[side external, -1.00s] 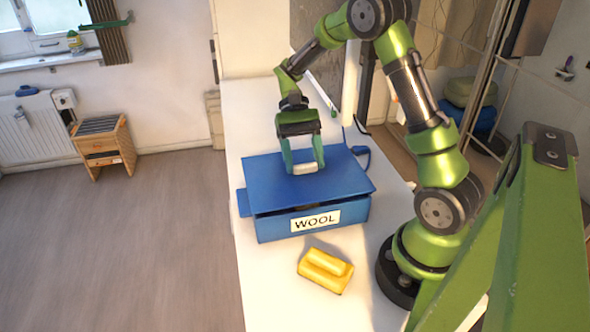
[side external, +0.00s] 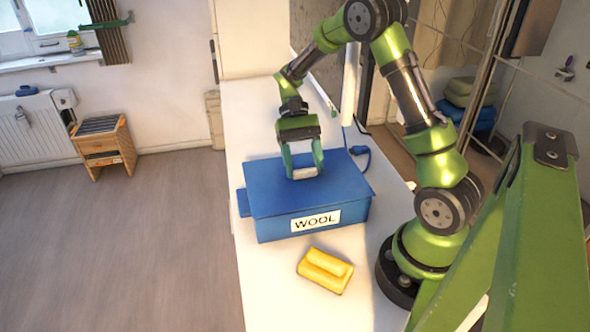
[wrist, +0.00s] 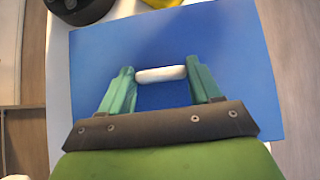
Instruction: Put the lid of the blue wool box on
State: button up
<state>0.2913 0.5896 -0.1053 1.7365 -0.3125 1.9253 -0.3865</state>
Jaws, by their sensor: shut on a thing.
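The blue wool box (side external: 270,228) stands on the white table with its "WOOL" label facing front. Its blue lid (side external: 268,198) lies over the box's top, close to level, with no clear gap at the front edge. The lid also fills most of the wrist view (wrist: 235,60). My gripper (side external: 304,174) is above the lid, shut on its white handle (wrist: 161,74), one finger at each end of the handle. The inside of the box is hidden under the lid.
A yellow block-like object (side external: 325,270) lies on the white table (side external: 265,290) in front of the box. A blue tab (side external: 243,203) sticks out at the box's left side. A blue cable end (side external: 360,151) lies behind the box on the right.

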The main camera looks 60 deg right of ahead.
jog(key=shift+f, duration=0.25)
jog(key=o, duration=1.2)
jog(key=v, duration=1.2)
jog(key=shift+w, duration=0.1)
jog(key=shift+d+f, duration=0.1)
